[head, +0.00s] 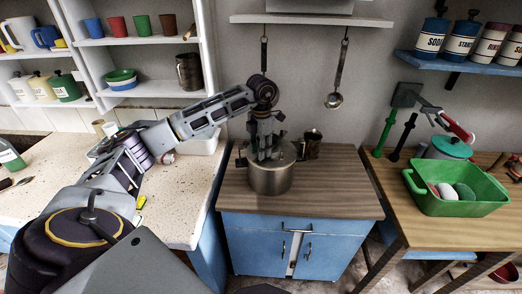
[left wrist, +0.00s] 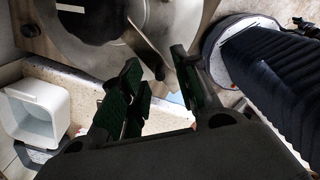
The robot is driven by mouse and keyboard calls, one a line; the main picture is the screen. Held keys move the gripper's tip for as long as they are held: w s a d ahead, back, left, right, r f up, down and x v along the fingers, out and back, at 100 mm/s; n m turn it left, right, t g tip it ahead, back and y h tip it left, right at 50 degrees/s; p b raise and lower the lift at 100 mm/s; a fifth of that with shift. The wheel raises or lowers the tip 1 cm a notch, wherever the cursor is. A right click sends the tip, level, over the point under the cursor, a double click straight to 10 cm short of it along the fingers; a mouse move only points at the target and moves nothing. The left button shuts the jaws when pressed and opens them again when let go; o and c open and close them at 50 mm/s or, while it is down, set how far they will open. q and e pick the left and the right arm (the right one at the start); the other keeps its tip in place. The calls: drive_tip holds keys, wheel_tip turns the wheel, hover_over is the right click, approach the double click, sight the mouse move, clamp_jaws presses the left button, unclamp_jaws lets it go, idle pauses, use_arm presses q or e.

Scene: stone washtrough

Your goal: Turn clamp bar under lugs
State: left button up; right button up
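A steel pot (head: 270,178) with a lid stands on the wooden top of the blue cabinet. My left gripper (head: 265,154) reaches down onto the lid from above and hides part of it. In the left wrist view the pot's round lid (left wrist: 68,45) fills the top left, with a dark knob (left wrist: 92,20) on it. A pale metal strip, perhaps the clamp bar (left wrist: 158,40), runs across the lid toward the fingers. The left gripper's green-padded fingers (left wrist: 162,92) are apart, and I see nothing clasped between them. The lugs cannot be made out clearly. My right gripper is out of view.
A dark mug (head: 313,144) stands close behind the pot on the right. A ladle (head: 335,98) hangs on the wall above. A green basin (head: 458,190) stands on the right-hand table. A speckled counter (head: 180,205) lies to the left. The front of the cabinet top is clear.

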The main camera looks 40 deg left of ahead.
use_arm(q)
drive_tip(key=shift+f, duration=0.35)
drive_tip(key=c, duration=0.7)
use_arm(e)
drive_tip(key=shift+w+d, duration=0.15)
